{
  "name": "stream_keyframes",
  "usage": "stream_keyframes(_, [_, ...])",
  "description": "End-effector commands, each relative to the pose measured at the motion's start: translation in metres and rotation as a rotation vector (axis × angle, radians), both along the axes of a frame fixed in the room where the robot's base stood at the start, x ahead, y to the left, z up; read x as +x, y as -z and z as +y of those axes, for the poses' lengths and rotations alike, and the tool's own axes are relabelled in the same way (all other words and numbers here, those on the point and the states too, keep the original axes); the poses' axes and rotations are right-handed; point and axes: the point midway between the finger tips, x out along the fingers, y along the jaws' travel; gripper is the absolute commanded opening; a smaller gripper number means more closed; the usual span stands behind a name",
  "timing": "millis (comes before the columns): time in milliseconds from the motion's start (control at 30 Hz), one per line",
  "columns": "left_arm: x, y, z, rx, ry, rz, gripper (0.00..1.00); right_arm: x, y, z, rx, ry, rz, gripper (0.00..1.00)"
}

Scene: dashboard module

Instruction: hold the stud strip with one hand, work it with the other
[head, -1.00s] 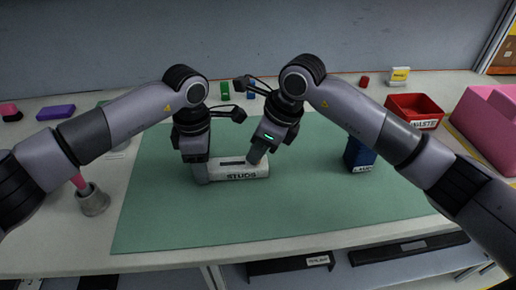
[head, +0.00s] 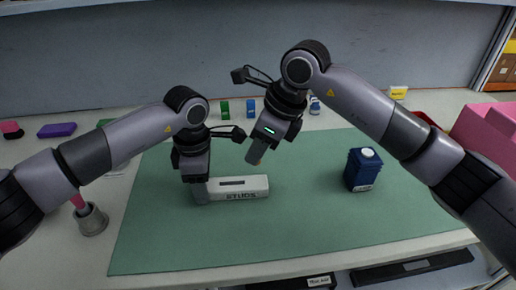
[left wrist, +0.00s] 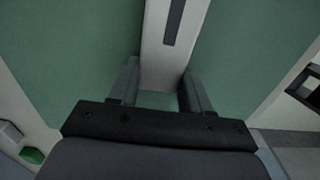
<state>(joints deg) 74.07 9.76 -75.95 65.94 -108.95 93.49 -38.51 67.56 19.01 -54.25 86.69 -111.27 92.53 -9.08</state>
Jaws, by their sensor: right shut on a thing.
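The stud strip (head: 258,187) is a white block marked STUDS with a dark slot on top, lying on the green mat. My left gripper (head: 200,188) is at its left end, pointing down. In the left wrist view, the two fingers of my left gripper (left wrist: 160,88) lie close along both sides of the strip (left wrist: 162,62). My right gripper (head: 256,160) is above and behind the strip, apart from it. It is shut on a small orange thing, mostly hidden by the fingers.
A dark blue box (head: 360,172) with a white round top stands on the green mat (head: 310,220) to the right. A grey cup (head: 93,221) stands left of the mat. Green (head: 224,108) and blue (head: 251,108) pieces stand behind it. The mat's front is clear.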

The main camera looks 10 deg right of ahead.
Motion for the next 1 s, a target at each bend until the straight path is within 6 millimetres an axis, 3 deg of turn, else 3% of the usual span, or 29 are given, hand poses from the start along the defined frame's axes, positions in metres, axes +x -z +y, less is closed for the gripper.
stream_keyframes(33, [-0.001, 0.004, 0.001, 0.004, -0.001, 0.005, 0.61, 0.0, 0.0, 0.0, 0.0, 0.0, 0.0, 0.0])
stream_keyframes(100, [-0.001, 0.004, 0.001, 0.004, -0.001, 0.005, 0.78, 0.0, 0.0, 0.0, 0.0, -0.001, 0.0, 0.0])
stream_keyframes(433, [0.0, -0.004, 0.0, 0.001, 0.0, 0.0, 0.78, 0.0, 0.0, 0.0, 0.001, -0.001, -0.001, 0.0])
stream_keyframes(800, [0.0, -0.06, 0.001, 0.003, -0.001, 0.0, 0.78, 0.0, 0.0, 0.0, 0.001, -0.001, -0.001, 0.0])
stream_keyframes(1000, [0.0, -0.072, 0.001, 0.003, -0.001, 0.004, 0.78, 0.0, 0.0, 0.0, 0.001, -0.001, -0.001, 0.0])
